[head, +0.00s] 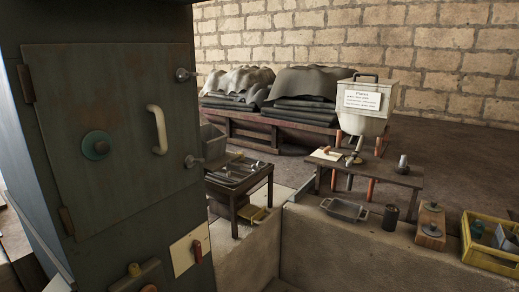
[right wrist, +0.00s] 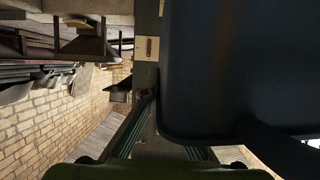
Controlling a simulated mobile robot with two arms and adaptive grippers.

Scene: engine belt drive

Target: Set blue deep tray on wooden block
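A large dark blue form (right wrist: 225,70) with a rounded corner and a dark curved bar (right wrist: 275,145) fills the right of the right wrist view, very close to the camera. It may be the blue deep tray, but its full shape is cut off. Greenish parts of my right gripper (right wrist: 165,142) show beside and below it; the form partly covers them, and their grip is unclear. A wooden block (head: 428,240) with small round grey pieces on top stands on the ledge at the right of the head view. Neither gripper shows in the head view.
A tall dark cabinet (head: 120,190) blocks the left.

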